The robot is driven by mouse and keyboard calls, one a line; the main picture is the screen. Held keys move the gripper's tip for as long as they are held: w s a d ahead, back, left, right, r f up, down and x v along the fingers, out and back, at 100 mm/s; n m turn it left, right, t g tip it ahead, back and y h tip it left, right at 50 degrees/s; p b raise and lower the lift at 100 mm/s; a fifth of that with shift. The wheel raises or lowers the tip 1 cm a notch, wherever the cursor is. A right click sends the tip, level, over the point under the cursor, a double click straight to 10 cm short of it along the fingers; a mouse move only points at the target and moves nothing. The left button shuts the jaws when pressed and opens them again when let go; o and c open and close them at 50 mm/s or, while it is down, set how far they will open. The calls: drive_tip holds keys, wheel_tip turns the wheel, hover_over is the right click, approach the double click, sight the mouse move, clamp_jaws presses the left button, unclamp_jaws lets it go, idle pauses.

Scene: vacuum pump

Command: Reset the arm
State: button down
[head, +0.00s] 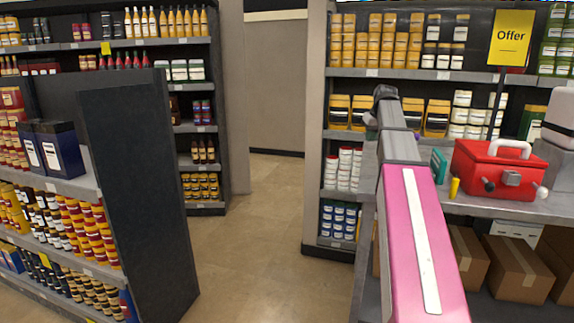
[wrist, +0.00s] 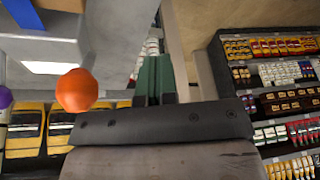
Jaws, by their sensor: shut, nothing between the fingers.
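My arm, pink then grey, reaches forward over the right-hand counter in the head view. Its dark end shows at the top of the arm, but the fingers cannot be made out there. In the wrist view my gripper (wrist: 155,80) shows two green fingers side by side, shut with nothing between them. An orange round thing (wrist: 77,90) is left of the fingers, apart from them in the picture. A purple thing (wrist: 5,98) is cut off at the left edge.
A red toolbox (head: 500,168) stands on the grey counter (head: 470,207), right of my arm, with a teal item (head: 438,165) and a yellow item (head: 454,187) nearby. Cardboard boxes (head: 520,268) lie below. Stocked shelves (head: 395,74) stand behind. The aisle floor (head: 250,225) is clear.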

drive_tip(key=s+a+f+g, duration=0.1)
drive_tip(key=s+a+f, duration=0.2)
drive_tip(key=a+f, duration=0.45)
drive_tip(key=s+a+f, duration=0.4)
drive_tip(key=f, duration=0.7)
drive_tip(key=s+a+f+g, duration=0.1)
drive_tip(key=s+a+f, duration=0.2)
drive_tip(key=a+f, duration=0.45)
drive_tip(key=s+d+f+m+g+h, duration=0.1)
drive_tip(key=s+d+f+m, duration=0.1)
drive_tip(key=s+f, duration=1.6)
wheel_tip(320, 180, down, 2)
drive_tip(key=shift+s+d+f+m+g, duration=0.15)
drive_tip(key=shift+f+m+g, duration=0.15)
drive_tip(key=shift+g, duration=0.1)
